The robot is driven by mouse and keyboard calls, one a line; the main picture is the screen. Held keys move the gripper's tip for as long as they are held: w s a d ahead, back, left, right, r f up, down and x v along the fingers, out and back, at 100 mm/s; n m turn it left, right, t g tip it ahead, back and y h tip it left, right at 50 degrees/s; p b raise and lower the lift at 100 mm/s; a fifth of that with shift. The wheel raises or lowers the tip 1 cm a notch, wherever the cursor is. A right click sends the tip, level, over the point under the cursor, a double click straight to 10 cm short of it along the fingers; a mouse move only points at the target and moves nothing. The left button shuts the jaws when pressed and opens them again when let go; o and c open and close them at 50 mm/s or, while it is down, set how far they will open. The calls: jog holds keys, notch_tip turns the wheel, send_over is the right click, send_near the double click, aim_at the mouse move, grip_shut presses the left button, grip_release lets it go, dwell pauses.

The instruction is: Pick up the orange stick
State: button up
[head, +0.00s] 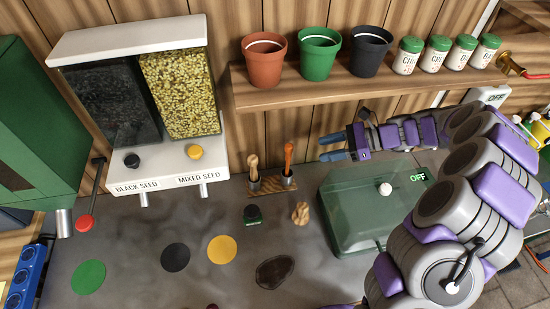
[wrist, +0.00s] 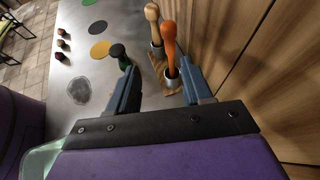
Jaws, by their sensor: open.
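The wrist view shows my two blue fingers (wrist: 160,75) spread wide.
A translucent green box (head: 350,210) stands below my arm. A shelf (head: 300,94) with pots and jars overhangs the back. A seed dispenser (head: 140,100) is at left.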

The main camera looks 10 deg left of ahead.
aim_at(287, 160)
jog(key=shift+m, duration=0.5)
jog(key=b+x, duration=0.1)
jog(key=x, duration=0.2)
jog(key=w+f+b+x, duration=0.1)
jog(key=x, duration=0.3)
jog(key=b+x, duration=0.1)
jog(key=x, duration=0.3)
jog(key=shift+w+d+f, duration=0.2)
jog(key=shift+w, duration=0.1)
jog(key=b+x, duration=0.1)
jog(key=x, duration=0.1)
jog(key=b+x, duration=0.1)
jog(key=x, duration=0.2)
jog(key=shift+w+a, duration=0.2)
jog(key=shift+a, duration=0.2)
jog(key=d, duration=0.3)
jog(key=shift+r+y, duration=0.3)
jog(key=shift+r, duration=0.05)
jog(key=c, duration=0.3)
jog(key=shift+d, duration=0.1)
jog(key=shift+c, duration=0.9)
jog(key=shift+a+f, duration=0.1)
jog(key=shift+a, duration=0.55)
grip_shut()
